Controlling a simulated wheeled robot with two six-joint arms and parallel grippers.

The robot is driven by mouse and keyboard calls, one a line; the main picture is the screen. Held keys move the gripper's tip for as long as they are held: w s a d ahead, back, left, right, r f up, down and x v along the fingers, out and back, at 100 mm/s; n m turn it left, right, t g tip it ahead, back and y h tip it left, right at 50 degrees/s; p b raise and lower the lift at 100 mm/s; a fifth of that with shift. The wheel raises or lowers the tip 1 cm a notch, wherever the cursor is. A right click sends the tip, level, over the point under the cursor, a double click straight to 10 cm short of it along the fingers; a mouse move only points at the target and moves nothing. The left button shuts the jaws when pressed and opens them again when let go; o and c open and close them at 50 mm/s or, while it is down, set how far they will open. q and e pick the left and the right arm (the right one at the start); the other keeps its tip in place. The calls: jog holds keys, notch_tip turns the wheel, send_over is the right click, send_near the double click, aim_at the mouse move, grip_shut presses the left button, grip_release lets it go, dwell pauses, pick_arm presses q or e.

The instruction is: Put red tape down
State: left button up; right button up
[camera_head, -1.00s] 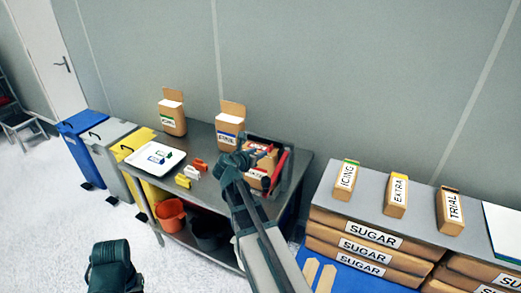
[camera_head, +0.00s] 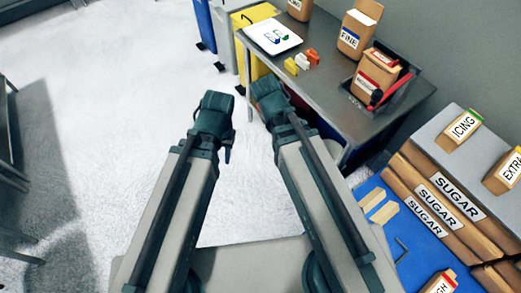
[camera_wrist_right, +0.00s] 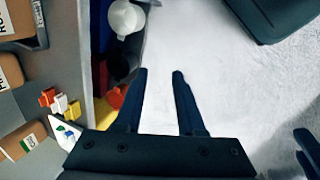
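A red-orange piece (camera_head: 313,57), which looks like the red tape, stands on the grey table (camera_head: 350,125) beside a white piece (camera_head: 302,62) and a yellow piece (camera_head: 291,66). The red piece also shows at the left of the right wrist view (camera_wrist_right: 47,97). My right gripper (camera_head: 264,86) is off the table's front edge. In the right wrist view its two fingers (camera_wrist_right: 160,78) are apart with nothing between them. My left gripper (camera_head: 222,140) hangs over the floor left of it; its fingers are too unclear to judge.
A white tray (camera_head: 262,37) lies left of the tape pieces. A box with a red label (camera_head: 372,75) stands in a dark holder on the right of the table, near the FINE box (camera_head: 356,32). Sugar sacks (camera_head: 450,200) are at the right.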

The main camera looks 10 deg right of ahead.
jog(key=s+a+m+g+y, duration=0.2)
jog(key=s+a+m, duration=0.1)
jog(key=s+a, duration=0.4)
jog(key=shift+s+a+f, duration=0.15)
jog(key=shift+a+f, duration=0.25)
jog(key=shift+f, duration=0.05)
